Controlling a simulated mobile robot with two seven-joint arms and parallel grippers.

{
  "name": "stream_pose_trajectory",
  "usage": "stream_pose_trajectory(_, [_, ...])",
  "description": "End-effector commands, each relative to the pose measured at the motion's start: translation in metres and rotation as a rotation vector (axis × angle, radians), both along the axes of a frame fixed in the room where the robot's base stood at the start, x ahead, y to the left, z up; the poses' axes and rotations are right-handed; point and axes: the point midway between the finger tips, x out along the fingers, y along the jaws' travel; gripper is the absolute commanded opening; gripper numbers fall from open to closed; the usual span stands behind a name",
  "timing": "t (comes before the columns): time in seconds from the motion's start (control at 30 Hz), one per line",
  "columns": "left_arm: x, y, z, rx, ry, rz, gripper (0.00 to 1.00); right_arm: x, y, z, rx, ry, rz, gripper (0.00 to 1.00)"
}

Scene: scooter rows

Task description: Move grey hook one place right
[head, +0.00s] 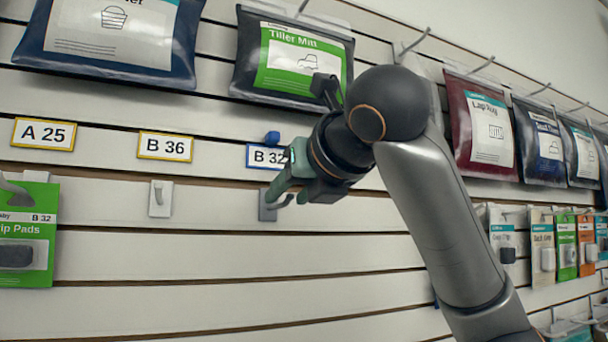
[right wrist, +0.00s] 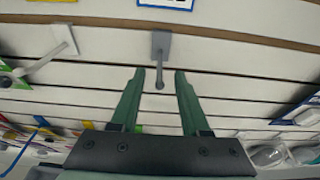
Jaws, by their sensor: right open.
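The grey hook (head: 267,208) is on the slatted wall below the B 32 tag (head: 262,157). In the right wrist view the grey hook (right wrist: 160,46) has a flat back plate and a prong ending in a round tip. My right gripper (head: 282,188), with green fingers, is in front of the wall at this hook and partly hides it. In the right wrist view my right gripper (right wrist: 159,74) is open, with the prong between its two fingers and a gap on both sides. My left gripper is not in view.
A white hook (head: 160,198) is left of the grey one, below the B 36 tag (head: 165,147). A green pack (head: 28,235) hangs at the far left. Dark pouches (head: 292,58) hang above, and small packs (head: 543,245) hang at right. The slats below the grey hook are bare.

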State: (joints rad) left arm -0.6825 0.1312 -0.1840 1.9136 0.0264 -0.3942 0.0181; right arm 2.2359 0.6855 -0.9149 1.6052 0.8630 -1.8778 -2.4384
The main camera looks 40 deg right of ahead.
Motion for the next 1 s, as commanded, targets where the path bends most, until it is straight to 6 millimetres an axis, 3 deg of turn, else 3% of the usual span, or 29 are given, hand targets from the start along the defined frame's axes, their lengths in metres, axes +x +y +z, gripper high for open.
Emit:
stream_pose_trajectory(0.1, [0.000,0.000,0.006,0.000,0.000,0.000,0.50,0.022,-0.006,-0.004,0.001,0.003,-0.003,0.46])
stream_pose_trajectory(0.3, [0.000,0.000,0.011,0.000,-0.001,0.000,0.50,0.048,-0.012,-0.009,0.001,0.001,-0.001,0.46])
stream_pose_trajectory(0.73, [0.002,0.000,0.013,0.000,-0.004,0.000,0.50,0.057,-0.014,-0.012,0.000,-0.002,-0.001,0.46])
stream_pose_trajectory(1.0, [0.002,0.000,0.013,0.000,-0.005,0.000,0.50,0.057,-0.014,-0.012,0.000,-0.002,0.000,0.18])
